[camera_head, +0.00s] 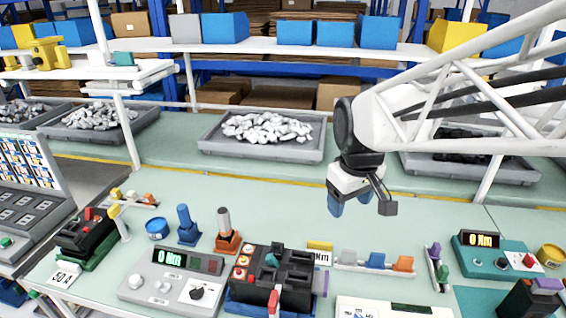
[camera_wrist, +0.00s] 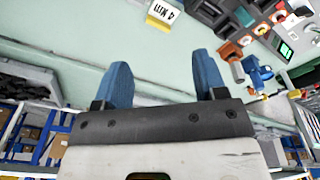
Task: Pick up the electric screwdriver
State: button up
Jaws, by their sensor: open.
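Two upright tools stand on the bench in the head view. One is a blue tool (camera_head: 185,218) in a blue holder, and the other is a grey-handled tool (camera_head: 224,220) in an orange holder. I cannot tell for certain which is the electric screwdriver. Both show at the right of the wrist view, as a blue shape (camera_wrist: 260,76) and an orange shape (camera_wrist: 230,50). My gripper (camera_head: 350,203) is above the bench, to the right of both tools and apart from them. Its two blue fingers (camera_wrist: 160,62) are spread with nothing between them.
A black breaker block (camera_head: 272,268) stands in front of the tools, beside a grey meter box (camera_head: 165,283). A yellow "4 Nm" label (camera_wrist: 163,13) and small coloured blocks (camera_head: 374,260) lie nearby. Grey bins (camera_head: 262,150) line the back. The bench below my gripper is clear.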

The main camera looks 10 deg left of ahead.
jog(key=w+a+f+n, duration=0.2)
jog(key=w+a+n, duration=0.15)
jog(key=a, duration=0.55)
jog(key=w+a+f+n, duration=0.2)
jog(key=w+a, duration=0.2)
jog(key=a, duration=0.4)
jog(key=n+g, duration=0.1)
jog(key=n, duration=0.4)
send_over(222, 211)
notch_tip(222, 211, down, 6)
jog(key=shift+a+r, duration=0.1)
jog(key=shift+a, duration=0.05)
jog(key=shift+f, duration=1.3)
jog(key=shift+d+f, duration=0.2)
jog(key=shift+f, duration=2.4)
